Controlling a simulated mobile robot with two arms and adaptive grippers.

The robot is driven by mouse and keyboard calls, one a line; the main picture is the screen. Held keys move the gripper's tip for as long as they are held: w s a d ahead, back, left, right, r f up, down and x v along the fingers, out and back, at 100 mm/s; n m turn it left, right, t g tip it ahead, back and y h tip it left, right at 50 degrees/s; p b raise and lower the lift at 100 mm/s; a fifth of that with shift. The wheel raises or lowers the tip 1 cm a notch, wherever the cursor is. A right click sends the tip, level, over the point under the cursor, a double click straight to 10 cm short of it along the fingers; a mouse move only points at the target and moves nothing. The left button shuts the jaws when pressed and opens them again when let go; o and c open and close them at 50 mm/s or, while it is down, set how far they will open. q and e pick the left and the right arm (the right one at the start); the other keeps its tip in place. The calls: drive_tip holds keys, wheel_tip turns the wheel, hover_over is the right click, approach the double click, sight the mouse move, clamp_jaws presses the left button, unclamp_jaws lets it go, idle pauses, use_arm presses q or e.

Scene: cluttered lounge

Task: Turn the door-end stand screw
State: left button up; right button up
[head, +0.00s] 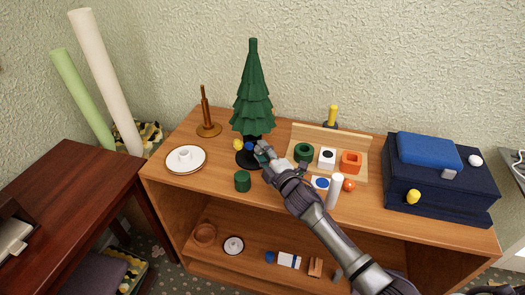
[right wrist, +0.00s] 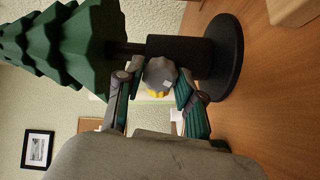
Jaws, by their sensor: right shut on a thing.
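A green toy tree (head: 253,90) stands upright on the wooden shelf unit in a black stand (head: 246,158) with a round base. In the head view, a yellow screw knob (head: 238,144) and a blue screw knob (head: 249,146) show at the stand. My right gripper (head: 263,152) reaches to the stand's right side. In the right wrist view, its fingers (right wrist: 160,78) are shut on a grey faceted screw knob (right wrist: 160,72) beside the black stand (right wrist: 182,53). A bit of yellow shows behind that knob. No door is in view. My left gripper is not in view.
A green cylinder (head: 242,181) and a white plate (head: 186,158) stand left of my arm. A dark blue box (head: 440,190) fills the right end.

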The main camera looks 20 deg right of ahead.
drive_tip(key=shift+m+p, duration=0.35)
drive_tip(key=shift+m, duration=1.15)
drive_tip(key=o, duration=1.1)
drive_tip(key=shift+d, duration=0.1)
drive_tip(key=shift+o, duration=0.2)
drive_tip(key=s, duration=0.3)
drive_tip(key=s+d, duration=0.1)
drive_tip(key=s, duration=0.3)
drive_tip(key=shift+s+d, duration=0.2)
